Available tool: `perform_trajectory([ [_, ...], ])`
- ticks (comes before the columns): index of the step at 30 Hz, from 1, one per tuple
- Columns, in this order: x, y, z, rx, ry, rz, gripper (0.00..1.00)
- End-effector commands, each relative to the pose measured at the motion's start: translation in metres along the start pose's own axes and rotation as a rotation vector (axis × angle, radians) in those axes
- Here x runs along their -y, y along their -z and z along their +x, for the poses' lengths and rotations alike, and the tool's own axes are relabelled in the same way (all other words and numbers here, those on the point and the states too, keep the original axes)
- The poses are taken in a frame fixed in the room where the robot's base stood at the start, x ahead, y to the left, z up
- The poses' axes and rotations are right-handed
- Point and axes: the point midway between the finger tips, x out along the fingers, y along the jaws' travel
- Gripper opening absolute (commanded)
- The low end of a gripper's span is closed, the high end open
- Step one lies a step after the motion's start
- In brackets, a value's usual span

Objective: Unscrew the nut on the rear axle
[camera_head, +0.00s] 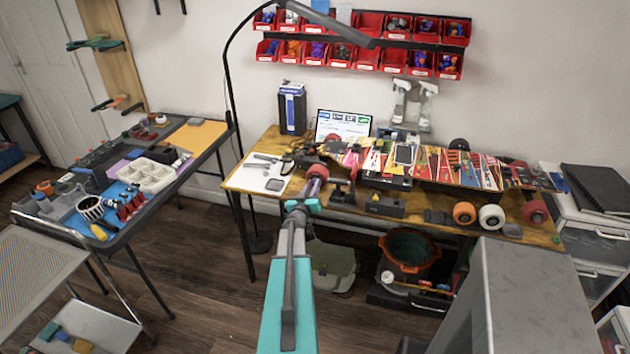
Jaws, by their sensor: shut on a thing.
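A long board with colourful graphics (470,170) lies along the back of the wooden workbench. A dark red wheel (317,171) shows at its left end. My arm reaches from the bottom of the picture to the bench's left part. My gripper (309,193) is at the front edge there, just below that wheel. It is shut on a small purple thing (313,186), too small to identify. I cannot make out an axle nut, or whether the held thing touches one.
An orange wheel (464,213), a white wheel (491,217) and a red wheel (535,211) are at the bench's front right. A black lamp arm (226,80) rises left of the bench. A tool cart (120,180) stands left. A grey cabinet (530,300) fills the lower right.

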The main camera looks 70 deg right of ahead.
Motion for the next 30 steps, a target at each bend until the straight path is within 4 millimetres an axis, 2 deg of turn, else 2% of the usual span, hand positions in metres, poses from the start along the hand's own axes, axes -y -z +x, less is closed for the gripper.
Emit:
perform_trajectory([
  [11,-0.0004,0.0021,0.0006,-0.001,0.000,-0.027,0.03],
  [30,-0.0009,0.0035,0.0007,-0.001,-0.001,-0.338,0.03],
])
